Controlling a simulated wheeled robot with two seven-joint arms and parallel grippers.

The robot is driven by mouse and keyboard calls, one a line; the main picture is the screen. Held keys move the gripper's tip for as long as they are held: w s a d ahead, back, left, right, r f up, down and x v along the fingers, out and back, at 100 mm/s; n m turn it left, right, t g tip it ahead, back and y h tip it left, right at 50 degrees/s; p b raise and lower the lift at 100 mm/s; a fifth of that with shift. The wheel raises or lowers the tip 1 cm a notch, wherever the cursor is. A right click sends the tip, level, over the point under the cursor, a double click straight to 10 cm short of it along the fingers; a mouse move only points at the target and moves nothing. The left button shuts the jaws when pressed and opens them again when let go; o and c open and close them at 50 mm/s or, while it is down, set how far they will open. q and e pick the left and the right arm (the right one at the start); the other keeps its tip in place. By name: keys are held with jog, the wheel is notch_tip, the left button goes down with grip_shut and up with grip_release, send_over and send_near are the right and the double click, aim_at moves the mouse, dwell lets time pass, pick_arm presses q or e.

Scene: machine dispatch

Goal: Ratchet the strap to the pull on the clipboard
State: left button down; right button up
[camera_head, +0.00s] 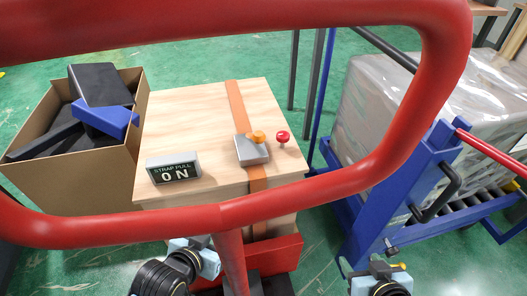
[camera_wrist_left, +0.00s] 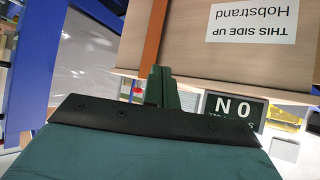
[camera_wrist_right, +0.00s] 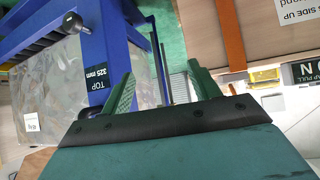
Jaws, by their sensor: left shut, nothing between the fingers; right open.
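An orange strap (camera_head: 237,100) runs over a pale crate (camera_head: 190,115) and down its near side. It also shows in the left wrist view (camera_wrist_left: 155,38) and the right wrist view (camera_wrist_right: 232,35). A grey ratchet (camera_head: 251,150) with an orange knob (camera_head: 259,136) sits on the strap. A black display (camera_head: 174,168) on the crate top reads "STRAP PULL 0 N". I cannot make out a clipboard. My left gripper (camera_wrist_left: 162,86) is shut and empty, in front of the crate. My right gripper (camera_wrist_right: 160,80) is open and empty, low at the right in the head view (camera_head: 378,270).
A red bar frame (camera_head: 226,12) crosses the head view in front of the crate. A red knob (camera_head: 282,137) stands near the ratchet. An open box (camera_head: 75,185) holds dark and blue items at left. A blue frame (camera_head: 375,195) and wrapped load (camera_head: 385,110) stand at right.

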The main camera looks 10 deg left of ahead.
aim_at(253, 136)
pick_arm(q)
jog(key=w+d+r+t+h+b, duration=0.4)
jog(key=w+d+r+h, duration=0.5)
jog(key=r, duration=0.1)
jog(key=w+a+r+n+h, duration=0.1)
jog(key=w+a+h, duration=0.1)
jog(key=w+a, duration=0.2)
jog(key=w+a+r+n+t+h, duration=0.1)
jog(key=w+a+r+h, duration=0.1)
jog(key=a, duration=0.8)
jog(key=shift+w+r+h, duration=0.3)
jog(key=shift+w+h, duration=0.2)
jog(key=shift+w, duration=0.6)
pick_arm(e)
notch_tip(253, 136, up, 7)
jog(key=t, duration=0.1)
jog(key=shift+s+t+y, duration=0.25)
jog(key=shift+t+y, duration=0.05)
jog(key=shift+t, duration=0.1)
pick_arm(q)
jog(key=shift+w, duration=0.1)
pick_arm(e)
jog(key=shift+a+r, duration=0.1)
jog(key=shift+r, duration=0.05)
